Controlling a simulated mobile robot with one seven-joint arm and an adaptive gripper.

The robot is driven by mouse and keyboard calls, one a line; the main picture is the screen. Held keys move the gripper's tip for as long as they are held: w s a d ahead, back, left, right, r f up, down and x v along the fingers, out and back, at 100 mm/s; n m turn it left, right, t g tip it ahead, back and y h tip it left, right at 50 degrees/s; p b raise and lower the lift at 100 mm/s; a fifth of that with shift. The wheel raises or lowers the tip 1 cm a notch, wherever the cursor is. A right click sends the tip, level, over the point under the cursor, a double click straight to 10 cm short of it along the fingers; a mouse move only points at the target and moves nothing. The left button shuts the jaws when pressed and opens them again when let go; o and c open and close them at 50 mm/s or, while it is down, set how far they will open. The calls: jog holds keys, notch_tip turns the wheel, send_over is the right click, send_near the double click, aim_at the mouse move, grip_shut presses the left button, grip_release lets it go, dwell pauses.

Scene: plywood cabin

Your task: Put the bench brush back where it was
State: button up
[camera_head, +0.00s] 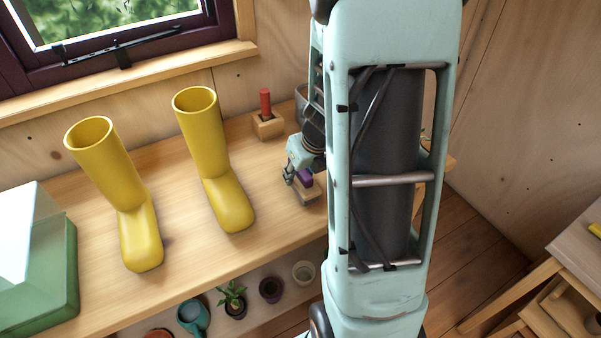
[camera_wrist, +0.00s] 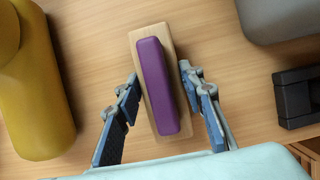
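A wooden block with a long purple top (camera_wrist: 165,85), which I take for the bench brush, lies on the wooden bench. In the head view its purple part (camera_head: 306,175) shows at the bench's right, partly hidden by my arm. My gripper (camera_wrist: 158,75) is over it in the wrist view, one blue-padded finger on each side. The fingers are spread, with narrow gaps at the wood's sides; contact is not visible. In the head view my gripper (camera_head: 297,174) is small and partly covers the block.
Two yellow boots (camera_head: 136,215) (camera_head: 225,200) stand left of my gripper. A red peg in a wooden block (camera_head: 267,126) is behind it. In the wrist view a grey container (camera_wrist: 275,20) and a black object (camera_wrist: 297,98) are at right. Several pots (camera_head: 270,289) sit on the lower shelf.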

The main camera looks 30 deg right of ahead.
jog(key=o, duration=0.4)
jog(key=p+v, duration=0.7)
jog(key=v, duration=0.5)
jog(key=shift+r, duration=0.2)
